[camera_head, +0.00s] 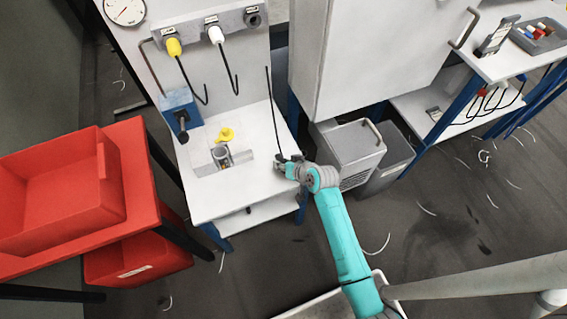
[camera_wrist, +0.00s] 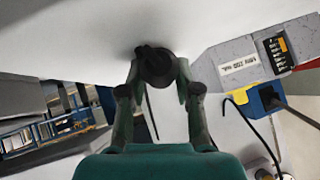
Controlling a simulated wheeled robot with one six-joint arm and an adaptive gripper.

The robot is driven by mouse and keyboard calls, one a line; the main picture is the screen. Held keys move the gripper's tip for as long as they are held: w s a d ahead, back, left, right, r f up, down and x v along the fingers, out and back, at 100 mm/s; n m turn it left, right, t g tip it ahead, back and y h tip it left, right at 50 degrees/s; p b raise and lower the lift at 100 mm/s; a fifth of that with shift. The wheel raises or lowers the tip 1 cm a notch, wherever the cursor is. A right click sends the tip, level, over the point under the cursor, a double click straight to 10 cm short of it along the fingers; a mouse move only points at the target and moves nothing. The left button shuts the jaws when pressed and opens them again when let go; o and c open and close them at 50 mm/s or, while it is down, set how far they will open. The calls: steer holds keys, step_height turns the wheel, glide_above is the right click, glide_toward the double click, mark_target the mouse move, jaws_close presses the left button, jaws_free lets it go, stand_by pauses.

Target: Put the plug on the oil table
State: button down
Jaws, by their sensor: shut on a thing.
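My gripper (camera_head: 284,163) is over the right edge of the white table (camera_head: 212,200), which I take to be the oil table. In the wrist view, my gripper (camera_wrist: 158,78) is shut around a dark round plug (camera_wrist: 155,64), which lies between its fingertips. A thin black cable (camera_head: 272,110) runs up from the gripper in the head view. The white surface is close behind the plug in the wrist view; I cannot tell whether they touch.
A metal cup holder (camera_head: 221,156) with a yellow piece (camera_head: 225,135) and a blue box (camera_head: 181,113) stand on the table. The back panel has a yellow plug (camera_head: 174,47), a white plug (camera_head: 216,35) and an empty-looking grey socket (camera_head: 253,17). Red bins (camera_head: 70,190) stand left.

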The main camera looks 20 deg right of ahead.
steer(key=shift+s+f, duration=0.25)
steer(key=shift+f, duration=0.3)
steer(key=shift+s+f, duration=0.25)
steer(key=shift+f, duration=0.3)
steer(key=c, duration=1.1)
jaws_free()
steer(key=o, duration=0.4)
steer(key=shift+w+f, duration=0.2)
steer(key=shift+a, duration=0.1)
steer(key=v, duration=1.2)
steer(key=shift+w+r, duration=0.25)
steer(key=shift+r, duration=0.1)
